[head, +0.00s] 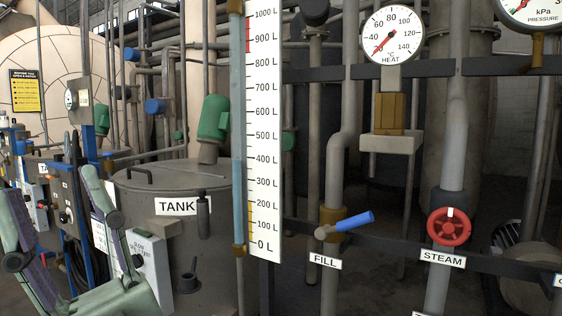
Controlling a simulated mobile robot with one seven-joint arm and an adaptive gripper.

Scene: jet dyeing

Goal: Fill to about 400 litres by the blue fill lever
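The blue fill lever (355,221) sits on a brass valve on the vertical pipe above the FILL label (325,261). Its handle points right and slightly up, across the pipe. The level scale (264,130) runs from 0 L to 1000 L, with a yellow band near 100 to 200 and a red band near 900.
A red STEAM handwheel (449,226) is right of the lever, on its own pipe. The HEAT dial (391,34) is above, its needle near 20. The grey tank (140,240) stands between my gripper and the scale. A dark rail (400,243) crosses behind the valves.

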